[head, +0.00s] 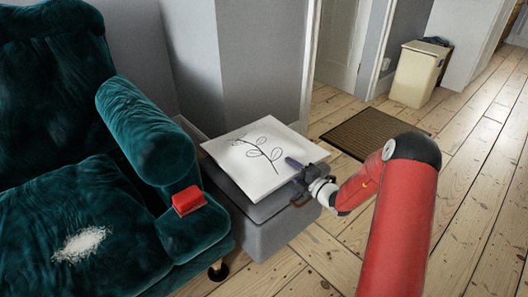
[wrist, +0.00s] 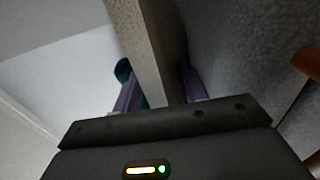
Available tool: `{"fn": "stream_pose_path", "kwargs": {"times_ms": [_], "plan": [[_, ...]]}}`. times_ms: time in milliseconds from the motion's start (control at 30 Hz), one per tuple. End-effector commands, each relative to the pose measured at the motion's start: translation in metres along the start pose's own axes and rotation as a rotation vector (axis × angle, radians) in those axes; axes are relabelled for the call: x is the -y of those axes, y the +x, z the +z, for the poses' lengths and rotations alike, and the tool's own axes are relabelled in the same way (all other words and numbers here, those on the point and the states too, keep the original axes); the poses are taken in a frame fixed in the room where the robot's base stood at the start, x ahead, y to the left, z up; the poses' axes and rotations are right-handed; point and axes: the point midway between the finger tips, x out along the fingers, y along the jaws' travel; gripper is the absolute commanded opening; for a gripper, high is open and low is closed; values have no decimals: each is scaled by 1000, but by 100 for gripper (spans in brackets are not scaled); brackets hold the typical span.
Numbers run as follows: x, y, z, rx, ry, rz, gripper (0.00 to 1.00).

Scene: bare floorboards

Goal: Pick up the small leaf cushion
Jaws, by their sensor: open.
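The leaf cushion (head: 235,150) is a thin white square with a black leaf sprig drawn on it. It lies flat on a grey box-like stool (head: 262,236). My gripper (head: 294,166) is at the cushion's right edge, with one purple finger showing over its top. In the wrist view my gripper (wrist: 160,92) is open, with the pale edge of the cushion (wrist: 140,45) between its two fingers. The other finger is by the dark gap between cushion and stool (wrist: 240,50). Whether either finger touches the cushion cannot be told.
A brown doormat (head: 375,140) and a cream bin (head: 417,75) are behind. Bare floorboards are free on the right.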

Motion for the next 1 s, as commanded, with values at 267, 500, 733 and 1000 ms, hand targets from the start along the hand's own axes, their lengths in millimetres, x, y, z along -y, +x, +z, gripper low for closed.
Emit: {"fn": "stream_pose_path", "kwargs": {"times_ms": [267,500,733,1000], "plan": [[0,0,0,0,0,0,14],[-1,0,0,0,-2,3,5],[-10,0,0,0,-2,4,0],[-60,0,0,0,-7,6,0]]}}
